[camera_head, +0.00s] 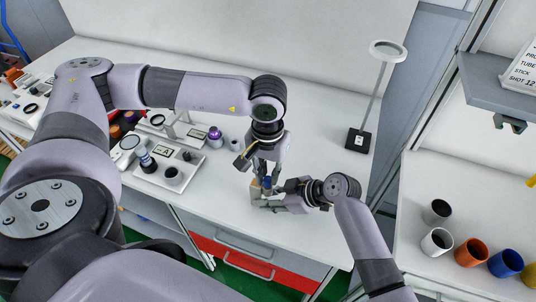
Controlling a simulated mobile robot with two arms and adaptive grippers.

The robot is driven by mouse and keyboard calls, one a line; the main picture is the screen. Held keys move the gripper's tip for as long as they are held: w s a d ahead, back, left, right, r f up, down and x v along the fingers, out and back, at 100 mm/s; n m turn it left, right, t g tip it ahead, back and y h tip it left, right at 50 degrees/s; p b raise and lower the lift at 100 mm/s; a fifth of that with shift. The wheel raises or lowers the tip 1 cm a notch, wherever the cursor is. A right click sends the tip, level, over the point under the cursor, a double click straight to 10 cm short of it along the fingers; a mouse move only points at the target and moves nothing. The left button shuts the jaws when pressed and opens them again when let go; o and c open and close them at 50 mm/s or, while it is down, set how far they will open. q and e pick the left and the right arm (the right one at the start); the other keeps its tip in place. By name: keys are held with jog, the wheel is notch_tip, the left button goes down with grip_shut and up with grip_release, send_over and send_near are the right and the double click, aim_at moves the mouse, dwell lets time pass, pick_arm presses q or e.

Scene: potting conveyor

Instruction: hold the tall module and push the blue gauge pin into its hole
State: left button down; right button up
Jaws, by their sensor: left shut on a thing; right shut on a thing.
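The tall module (256,194) is a small, pale upright piece near the front edge of the white bench. The blue gauge pin (267,182) shows as a small blue spot at the top of the module. My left gripper (266,178) points down from above, its fingers shut around the blue pin. My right gripper (262,200) reaches in from the right, low, and is shut on the module. The fingers hide most of both pieces. I cannot tell how deep the pin sits in its hole.
A white tray (150,178) with dark cylindrical parts lies to the left. A purple-topped bottle (215,137) and a small cup (235,145) stand behind it. A ring lamp (358,140) stands at the back right. Coloured cups, including an orange one (470,252), stand on the right-hand table.

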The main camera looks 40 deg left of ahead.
aim_at(268, 178)
pick_arm(q)
jog(key=shift+f, duration=0.4)
jog(key=c, duration=1.4)
grip_release()
jog(key=shift+c, duration=0.2)
notch_tip(268, 178, up, 12)
jog(key=shift+f, duration=0.1)
pick_arm(e)
jog(key=o, duration=1)
jog(key=shift+o, duration=0.2)
